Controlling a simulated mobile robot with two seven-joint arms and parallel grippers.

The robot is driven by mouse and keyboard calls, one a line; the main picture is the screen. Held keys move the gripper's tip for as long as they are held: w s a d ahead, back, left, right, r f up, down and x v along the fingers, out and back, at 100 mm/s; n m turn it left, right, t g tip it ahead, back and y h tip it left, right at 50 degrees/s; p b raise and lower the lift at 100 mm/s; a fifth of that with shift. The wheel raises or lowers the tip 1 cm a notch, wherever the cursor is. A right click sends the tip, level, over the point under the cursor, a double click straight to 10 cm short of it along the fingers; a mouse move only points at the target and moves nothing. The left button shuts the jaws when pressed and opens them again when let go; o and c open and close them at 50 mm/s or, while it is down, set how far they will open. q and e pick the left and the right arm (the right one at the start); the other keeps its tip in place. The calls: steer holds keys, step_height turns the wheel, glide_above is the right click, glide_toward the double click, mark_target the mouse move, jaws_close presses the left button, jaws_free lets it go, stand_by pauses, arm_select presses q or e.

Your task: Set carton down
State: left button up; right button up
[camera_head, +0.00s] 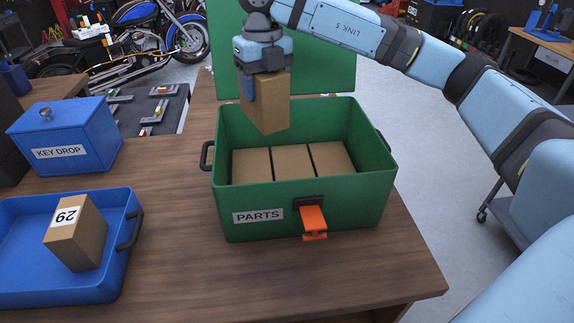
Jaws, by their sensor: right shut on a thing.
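A brown carton (266,106) hangs upright in my right gripper (262,80), which is shut on its top. The carton is above the back left part of the open green PARTS box (262,199), with its lower end near the rim level. I cannot tell how much clearance it has. Three brown cartons (293,160) stand side by side inside the green box. Another brown carton labelled 29 (77,234) sits in the blue tray (123,270) at the left. My left gripper is not in view.
The green box's lid (335,60) stands open behind it, and an orange latch (313,221) hangs at its front. A blue KEY DROP box (65,135) stands at the left. Bare wooden tabletop (170,200) lies between the tray and the green box.

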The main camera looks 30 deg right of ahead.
step_height(320, 180, down, 18)
steer(key=shift+r+p, duration=0.1)
steer(key=shift+p, duration=0.35)
steer(key=shift+f, duration=0.25)
steer(key=o, duration=1)
steer(key=shift+o, duration=0.2)
